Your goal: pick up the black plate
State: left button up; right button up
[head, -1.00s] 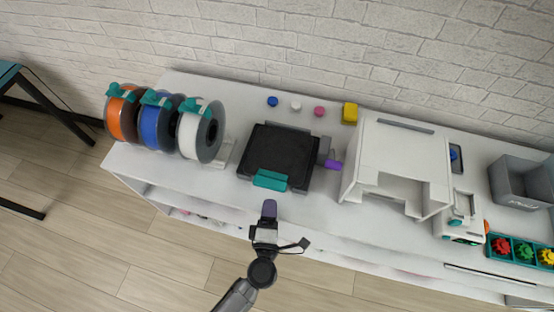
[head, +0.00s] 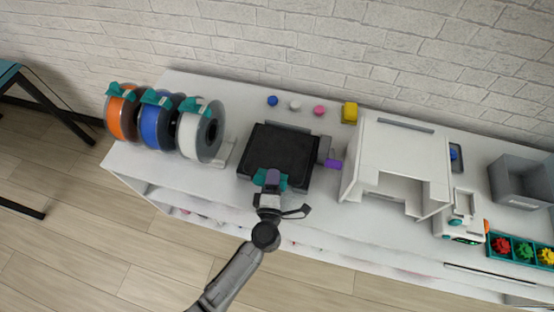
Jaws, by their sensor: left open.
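The black plate (head: 281,149) lies flat on a dark base on the white bench, in the middle of the head view. A teal tab (head: 284,181) sits at its front edge. My left gripper (head: 272,178) reaches in from below, with its fingers over the teal tab and partly hiding it. The gripper is open; whether it touches the tab cannot be told. My right gripper is not in view.
Orange, blue and white spools (head: 201,130) stand left of the plate. A white printer frame (head: 398,160) stands to the right, beyond a purple piece (head: 334,164). Small coloured knobs (head: 295,105) and a yellow block (head: 350,112) lie behind. A grey bin (head: 521,181) is at far right.

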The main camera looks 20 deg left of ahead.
pick_arm(q)
grip_shut()
jog(key=shift+r+p, duration=2.7)
jog(key=shift+r, duration=2.35)
